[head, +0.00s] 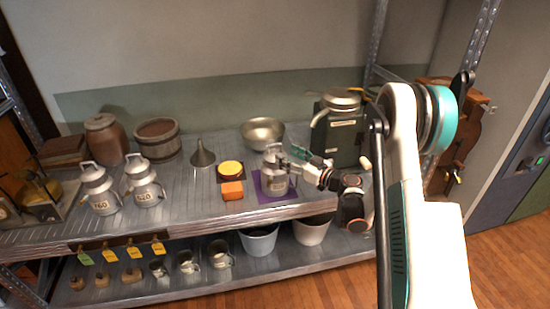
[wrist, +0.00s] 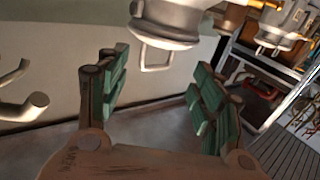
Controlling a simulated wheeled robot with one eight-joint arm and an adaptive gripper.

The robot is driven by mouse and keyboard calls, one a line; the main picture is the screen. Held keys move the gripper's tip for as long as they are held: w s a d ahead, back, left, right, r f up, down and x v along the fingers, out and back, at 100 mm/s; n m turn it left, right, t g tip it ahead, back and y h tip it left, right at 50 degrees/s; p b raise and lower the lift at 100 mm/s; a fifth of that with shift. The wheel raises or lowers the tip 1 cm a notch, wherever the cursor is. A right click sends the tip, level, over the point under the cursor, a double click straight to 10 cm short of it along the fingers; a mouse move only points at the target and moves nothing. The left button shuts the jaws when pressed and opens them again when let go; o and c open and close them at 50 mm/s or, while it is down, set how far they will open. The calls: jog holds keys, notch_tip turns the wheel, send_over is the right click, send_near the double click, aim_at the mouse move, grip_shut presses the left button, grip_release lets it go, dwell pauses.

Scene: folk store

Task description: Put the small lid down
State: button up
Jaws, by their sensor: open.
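A small grey metal can (head: 273,184) stands upright on a purple mat (head: 284,197) near the shelf's front edge. Its small lid (head: 272,155), with a loop handle, appears seated on top. In the wrist view the lid (wrist: 168,18) shows at the top edge, its handle pointing down in the picture. My gripper (head: 294,156) is at the can's right, beside the lid. In the wrist view my gripper (wrist: 157,88) has its green-padded fingers spread apart, with nothing between the pads. The handle appears apart from both fingers.
Two numbered cans (head: 143,184) stand at left. An orange block (head: 232,190), a yellow round piece (head: 230,168), a funnel (head: 203,155) and a metal bowl (head: 262,132) are nearby. A dark green machine (head: 342,140) stands close behind my gripper. Shelf space left of the orange block is clear.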

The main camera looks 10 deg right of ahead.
aim_at(278, 150)
jog(key=shift+b+x, duration=1.15)
jog(key=shift+x, duration=1.85)
jog(key=shift+w+d, duration=0.1)
jog(key=shift+d, duration=0.05)
jog(key=c, duration=1.2)
jog(key=shift+r, duration=0.15)
